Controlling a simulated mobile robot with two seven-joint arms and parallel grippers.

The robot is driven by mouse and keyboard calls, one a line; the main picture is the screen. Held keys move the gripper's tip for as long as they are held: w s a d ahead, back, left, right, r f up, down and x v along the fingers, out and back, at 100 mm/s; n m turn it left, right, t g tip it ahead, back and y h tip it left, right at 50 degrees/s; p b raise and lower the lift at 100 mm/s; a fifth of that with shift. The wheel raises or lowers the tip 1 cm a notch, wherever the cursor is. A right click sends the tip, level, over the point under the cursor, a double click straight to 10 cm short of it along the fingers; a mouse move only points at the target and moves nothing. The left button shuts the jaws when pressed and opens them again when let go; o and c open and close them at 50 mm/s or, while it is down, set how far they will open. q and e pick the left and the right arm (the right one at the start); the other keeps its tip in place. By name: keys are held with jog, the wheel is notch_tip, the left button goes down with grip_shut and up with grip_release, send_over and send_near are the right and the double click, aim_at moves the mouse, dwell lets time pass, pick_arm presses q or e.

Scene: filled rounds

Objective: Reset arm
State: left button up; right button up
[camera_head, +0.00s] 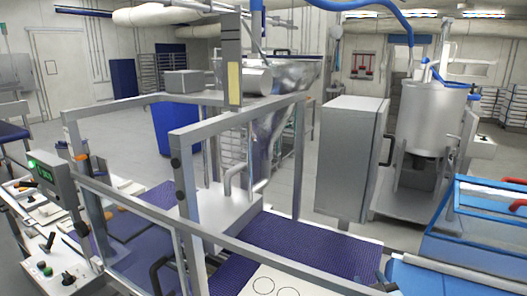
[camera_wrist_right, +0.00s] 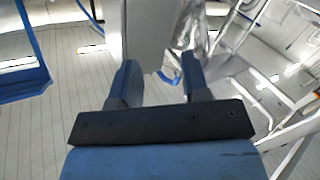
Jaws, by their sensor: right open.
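My right gripper (camera_head: 386,278) shows at the bottom right of the head view, small and partly cut by the lower edge, with my blue arm behind it. In the right wrist view its two dark fingers (camera_wrist_right: 159,68) stand well apart, with nothing between them. It holds nothing. My left gripper does not show in the head view.
A metal-framed machine with a purple belt (camera_head: 312,243) fills the front. A white plate with drawn circles (camera_head: 272,284) lies near the bottom edge. A steel cabinet (camera_head: 347,155), a large steel vessel (camera_head: 432,118) and a blue-framed bin (camera_head: 480,215) stand right.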

jog(key=s+f+m+g, duration=0.1)
jog(key=s+f+g, duration=0.35)
jog(key=s, duration=0.65)
jog(key=s+d+f+g, duration=0.1)
jog(key=s+f+g, duration=0.3)
jog(key=s, duration=0.7)
jog(key=s+f+m+g, duration=0.1)
jog(key=s+f+g, duration=0.1)
jog(key=s+g, duration=0.65)
jog(key=w+a+f+t+y, duration=0.1)
jog(key=w+a+f+t, duration=0.1)
jog(key=f+t, duration=0.3)
jog(key=w+a+f+n+t+y, duration=0.1)
jog(key=a+f+t+y, duration=0.1)
jog(key=f+t, duration=0.3)
jog(key=shift+w+a+f+t, duration=0.35)
jog(key=shift+a+f, duration=0.5)
jog(key=shift+f, duration=1.35)
